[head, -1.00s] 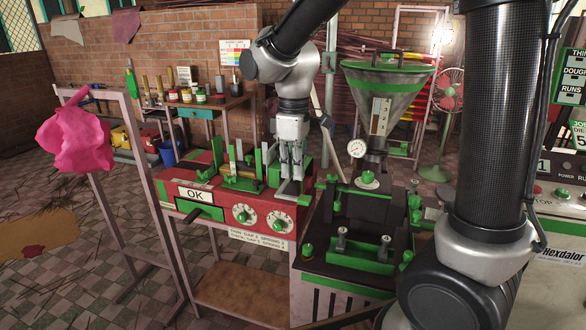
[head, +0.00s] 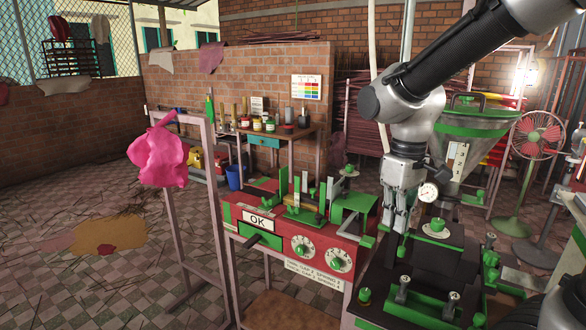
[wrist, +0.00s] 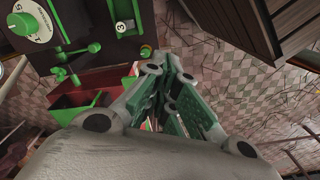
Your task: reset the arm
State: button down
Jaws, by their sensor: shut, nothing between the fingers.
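My gripper (head: 396,222) hangs pointing down in the head view, in front of the right end of the red bench machine and beside the dark extruder table. In the wrist view my gripper (wrist: 172,88) has its green-padded fingers together with nothing between them. The red machine (head: 280,237) carries an OK sign, two dials and green fittings. Part of the red machine (wrist: 70,105) shows left of the fingers in the wrist view.
A dark extruder table (head: 400,285) with green fittings stands close at the right, with a hopper (head: 470,150) behind it. A fan (head: 538,135) stands further right. A pink cloth (head: 158,157) hangs on a frame at left. The floor at left (head: 60,200) is mostly open.

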jog(key=s+d+r+m+t, duration=0.4)
jog(key=s+d+r+m, duration=0.2)
jog(key=s+d, duration=0.5)
jog(key=shift+s+d+r, duration=0.2)
jog(key=shift+d+r, duration=0.15)
jog(key=shift+d, duration=0.55)
